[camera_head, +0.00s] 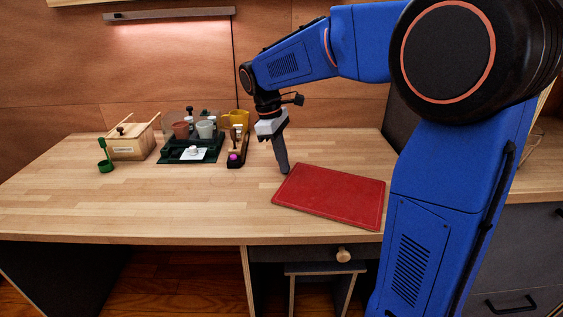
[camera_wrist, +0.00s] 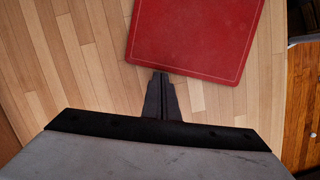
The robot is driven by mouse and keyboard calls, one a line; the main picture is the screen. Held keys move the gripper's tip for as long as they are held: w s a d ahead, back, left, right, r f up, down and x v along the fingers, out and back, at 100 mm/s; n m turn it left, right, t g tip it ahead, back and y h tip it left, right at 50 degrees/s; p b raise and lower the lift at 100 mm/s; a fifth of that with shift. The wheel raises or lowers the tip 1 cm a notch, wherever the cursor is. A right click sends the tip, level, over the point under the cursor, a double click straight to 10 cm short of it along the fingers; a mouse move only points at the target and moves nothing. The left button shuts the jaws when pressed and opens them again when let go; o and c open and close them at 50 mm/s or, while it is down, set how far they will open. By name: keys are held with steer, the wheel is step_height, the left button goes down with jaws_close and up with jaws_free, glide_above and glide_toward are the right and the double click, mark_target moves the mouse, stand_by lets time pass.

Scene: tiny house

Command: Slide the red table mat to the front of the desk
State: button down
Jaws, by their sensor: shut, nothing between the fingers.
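The red table mat (camera_head: 330,195) lies flat on the right part of the wooden desk (camera_head: 130,205), a little back from its front edge and slightly turned. My gripper (camera_head: 284,171) points down beside the mat's back left corner, its fingers shut and empty. In the wrist view, my shut fingertips (camera_wrist: 160,76) are just short of one edge of the mat (camera_wrist: 195,35). I cannot tell whether the fingertips touch the mat or the desk.
A wooden box (camera_head: 130,142) and a green scoop-like item (camera_head: 105,160) are farther left. The desk's front left is clear. A drawer knob (camera_head: 343,255) is below the front edge.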

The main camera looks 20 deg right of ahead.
steer(key=shift+s+d, duration=0.75)
steer(key=shift+d, duration=0.25)
